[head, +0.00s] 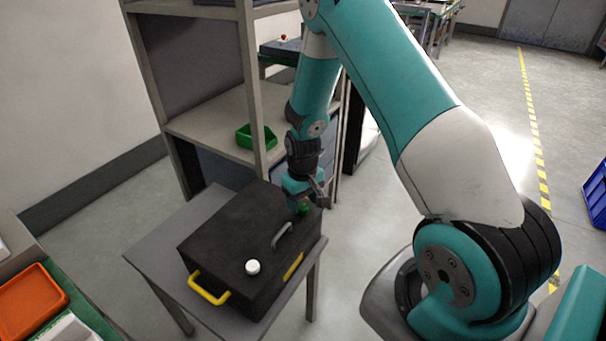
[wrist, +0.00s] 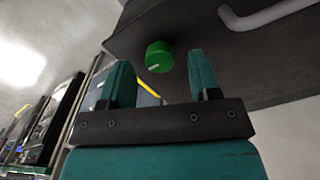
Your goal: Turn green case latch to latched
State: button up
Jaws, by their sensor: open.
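The green case latch (head: 303,208) is a small round knob on the black case (head: 225,235), near the case's far right corner. In the wrist view the green latch (wrist: 159,57) shows a short pale mark on its face. My gripper (head: 308,200) is at that corner, beside the latch. In the wrist view my gripper's two teal fingers (wrist: 164,80) are apart, with the latch ahead of the gap between them, closer to the left finger. Nothing is held between the fingers. I cannot tell whether the fingers touch the latch.
A white knob (head: 252,267), a grey handle (head: 281,236) and yellow handles (head: 209,287) are on the case. The case stands on a small grey table (head: 150,257). A shelf rack with a green bin (head: 256,137) stands behind. An orange tray (head: 30,300) is at lower left.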

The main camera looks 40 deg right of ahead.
aim_at(303, 206)
notch_tip(303, 206, up, 16)
dwell(0.3)
dwell(0.4)
jog(key=s+a+r+n+y, duration=0.2)
jog(key=s+a+r, duration=0.5)
jog(key=s+a, duration=0.4)
jog(key=s+a+r+n+y+p, duration=0.1)
jog(key=s+a+r+n+y, duration=0.1)
jog(key=s+a+r+n, duration=0.3)
jog(key=s+a+r, duration=0.3)
jog(key=s+a, duration=0.3)
jog(key=shift+s+a, duration=0.15)
jog(key=shift+s, duration=0.05)
jog(key=shift+w, duration=0.15)
dwell(0.3)
